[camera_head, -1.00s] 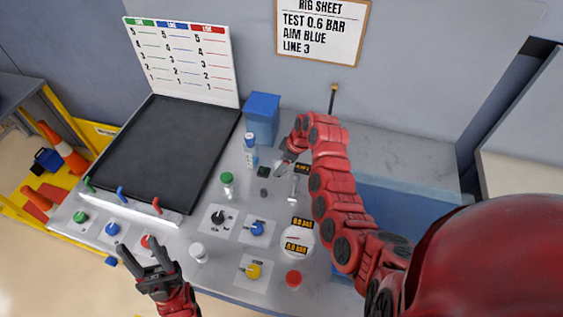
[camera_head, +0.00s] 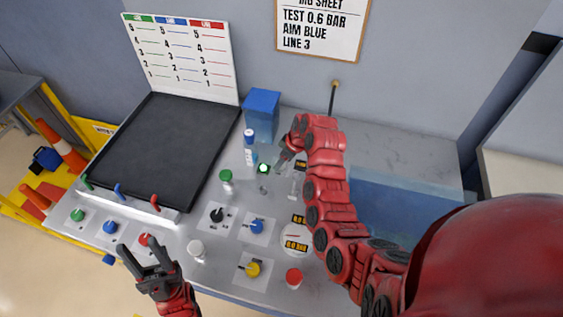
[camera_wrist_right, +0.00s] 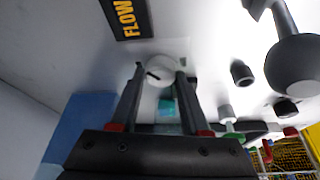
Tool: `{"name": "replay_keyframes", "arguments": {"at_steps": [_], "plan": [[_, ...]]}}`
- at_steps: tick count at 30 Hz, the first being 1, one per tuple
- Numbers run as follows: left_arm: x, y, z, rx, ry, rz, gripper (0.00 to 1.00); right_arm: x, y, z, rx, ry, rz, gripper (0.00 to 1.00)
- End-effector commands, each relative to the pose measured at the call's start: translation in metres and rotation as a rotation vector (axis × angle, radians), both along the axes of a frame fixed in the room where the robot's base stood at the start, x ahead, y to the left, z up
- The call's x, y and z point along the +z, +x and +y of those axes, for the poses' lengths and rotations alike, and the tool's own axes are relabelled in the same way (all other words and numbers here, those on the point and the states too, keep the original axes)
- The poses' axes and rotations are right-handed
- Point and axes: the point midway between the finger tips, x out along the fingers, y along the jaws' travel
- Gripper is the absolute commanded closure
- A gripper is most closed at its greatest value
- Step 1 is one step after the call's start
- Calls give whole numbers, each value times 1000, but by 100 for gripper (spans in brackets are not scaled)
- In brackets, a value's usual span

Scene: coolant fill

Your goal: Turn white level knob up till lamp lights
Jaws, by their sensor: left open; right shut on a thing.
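The white knob (camera_wrist_right: 160,73) with a dark pointer mark sits between the fingers of my right gripper (camera_wrist_right: 158,78) in the right wrist view. In the head view my right gripper (camera_head: 284,157) reaches down to the panel there, and it mostly hides the knob. That gripper is shut on the knob. The lamp (camera_head: 263,168), just left of my right gripper, glows green. My left gripper (camera_head: 138,245) is open and empty over the front left of the bench.
A blue box (camera_head: 262,113) and a blue-capped bottle (camera_head: 250,147) stand behind the lamp. A green-capped bottle (camera_head: 227,182), a blue knob (camera_head: 257,227), a yellow knob (camera_head: 253,269) and a gauge (camera_head: 296,239) are nearer. A dark tray (camera_head: 162,146) lies left.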

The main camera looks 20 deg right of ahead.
Motion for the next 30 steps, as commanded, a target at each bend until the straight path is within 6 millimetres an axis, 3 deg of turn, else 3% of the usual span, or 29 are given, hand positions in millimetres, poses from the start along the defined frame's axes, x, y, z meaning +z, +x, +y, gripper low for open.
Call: {"name": "replay_keyframes", "arguments": {"at_steps": [3, 14, 15, 19, 30], "plan": [[-9, 0, 0, 0, 0, 0, 50, -1, 0, 1, -69, -1, -3, 100], [-9, 0, 0, 0, 0, 0, 50, 1, 0, 1, -101, 1, 0, 100], [-9, 0, 0, 0, 0, 0, 50, 1, 0, 1, -101, 1, 0, 50], [-9, 0, 0, 0, 0, 0, 50, 1, 0, 1, -101, 1, 0, 27], [-10, 0, 0, 0, 0, 0, 50, 2, -1, 0, -102, 1, -1, 24]]}}
